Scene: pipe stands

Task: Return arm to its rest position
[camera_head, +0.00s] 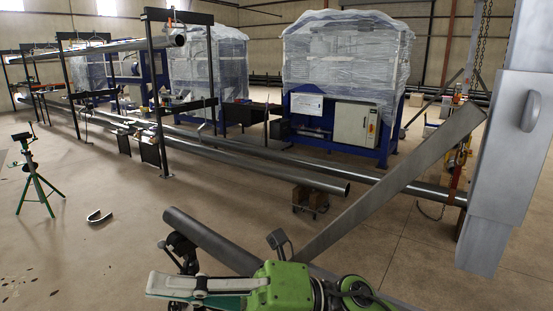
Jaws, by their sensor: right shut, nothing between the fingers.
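My right gripper (158,284) is at the bottom of the head view, pointing left. Its pale fingers look closed together and hold nothing. My green arm (288,286) runs from it to the right along the bottom edge. A short grey pipe (207,238) lies just beyond the fingers, and the arm hides part of it. Black fittings (182,252) show beside the pipe near the fingers; I cannot tell whether they touch the gripper. My left gripper is not in view.
A grey slanted beam (400,180) and a grey column (510,160) stand on the right. A green tripod stand (35,185) is at left, near a curved metal piece (99,217) on the floor. Long pipes (290,168) cross the middle; wrapped machines (345,60) stand behind.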

